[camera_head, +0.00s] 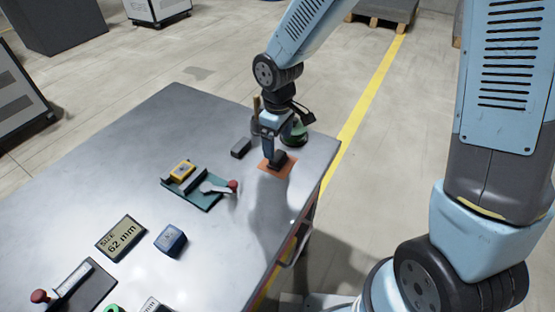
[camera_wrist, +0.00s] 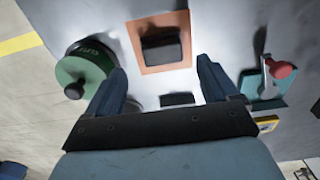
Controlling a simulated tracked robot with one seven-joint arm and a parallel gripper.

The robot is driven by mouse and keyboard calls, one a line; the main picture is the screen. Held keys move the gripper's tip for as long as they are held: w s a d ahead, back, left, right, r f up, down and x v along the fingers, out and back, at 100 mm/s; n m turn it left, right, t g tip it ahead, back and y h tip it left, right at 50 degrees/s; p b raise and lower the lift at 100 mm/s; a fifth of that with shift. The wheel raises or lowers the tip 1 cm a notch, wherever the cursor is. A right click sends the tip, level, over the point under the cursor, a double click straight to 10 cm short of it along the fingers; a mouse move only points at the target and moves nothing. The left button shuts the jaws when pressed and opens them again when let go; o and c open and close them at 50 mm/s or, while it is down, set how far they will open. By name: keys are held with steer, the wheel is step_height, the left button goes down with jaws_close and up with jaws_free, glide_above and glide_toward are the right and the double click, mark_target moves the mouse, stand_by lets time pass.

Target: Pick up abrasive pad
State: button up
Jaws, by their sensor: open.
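A dark rectangular block (camera_head: 278,157) lies on a flat orange square (camera_head: 284,170) near the table's right edge. In the wrist view this block (camera_wrist: 161,45) and the orange square (camera_wrist: 143,62) are at the top centre. A second dark block (camera_head: 241,147) lies just left of my gripper, and it also shows in the wrist view (camera_wrist: 177,99). I cannot tell by looks which is the abrasive pad. My gripper (camera_head: 271,154) points down at the block on the orange square. In the wrist view its fingers (camera_wrist: 159,68) are apart with nothing gripped; their height above the block is unclear.
A green round container (camera_head: 297,135) stands close behind my gripper. A teal fixture (camera_head: 203,196) with a red-knobbed lever lies to the left. Bare table (camera_head: 150,130) lies at the back.

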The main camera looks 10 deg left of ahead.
mark_target(278, 155)
steer(key=shift+s+f, duration=0.2)
steer(key=shift+f, duration=2.4)
steer(key=c, duration=1.1)
steer(key=shift+r, duration=0.3)
steer(key=shift+c, duration=0.2)
step_height(278, 155, up, 3)
steer(key=shift+s+r, duration=0.15)
steer(key=s+d+r, duration=0.4)
steer(key=s+r, duration=0.5)
steer(key=s, duration=0.4)
steer(key=shift+d, duration=0.15)
steer(key=shift+r, duration=0.1)
